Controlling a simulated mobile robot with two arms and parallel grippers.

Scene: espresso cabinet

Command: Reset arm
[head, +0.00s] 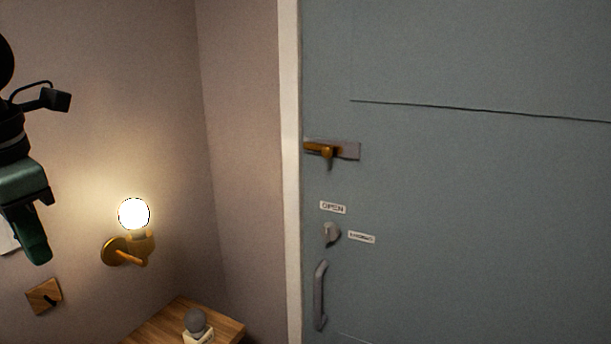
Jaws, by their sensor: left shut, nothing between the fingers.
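My left gripper (36,240) is at the left edge of the head view, pointing downward. Its green fingers are shut with nothing between them. It hangs in front of the wall, left of the lit wall lamp, and touches nothing that I can see. My right gripper is not in view.
A grey-blue door (470,220) with a brass latch (322,149), a knob (331,233) and a handle (320,296) fills the right. A lit lamp (134,215) and a wooden switch plate (44,296) are on the wall. A wooden surface (165,328) holds a grey-topped object (196,322).

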